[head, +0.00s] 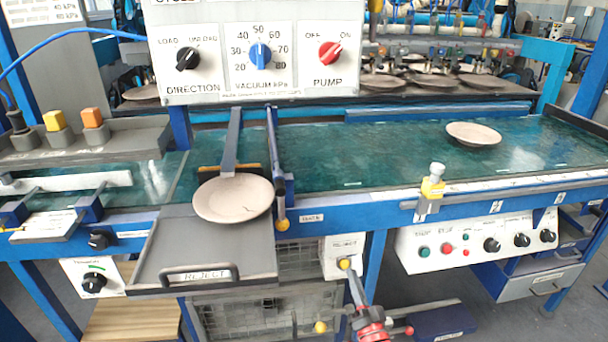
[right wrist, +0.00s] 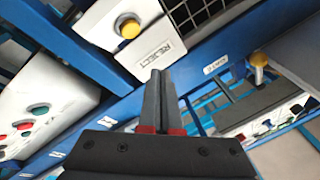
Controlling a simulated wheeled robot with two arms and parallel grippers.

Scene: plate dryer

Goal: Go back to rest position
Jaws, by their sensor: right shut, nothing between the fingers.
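My right gripper (head: 353,278) comes up from the bottom of the head view, its tips close to the yellow button (head: 345,263) of the white REJECT box (head: 335,258). In the right wrist view the gripper (right wrist: 157,76) is shut and empty. Its tips appear just beside the REJECT label, and the yellow button (right wrist: 128,27) shows beyond them. I cannot tell whether the tips touch the box. My left gripper is not in view.
A plate (head: 233,197) lies at the back edge of the grey REJECT tray (head: 190,255). Another plate (head: 473,133) lies on the green belt (head: 370,155). A control panel (head: 255,85) stands above. A white switch box (head: 480,240) hangs to the right.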

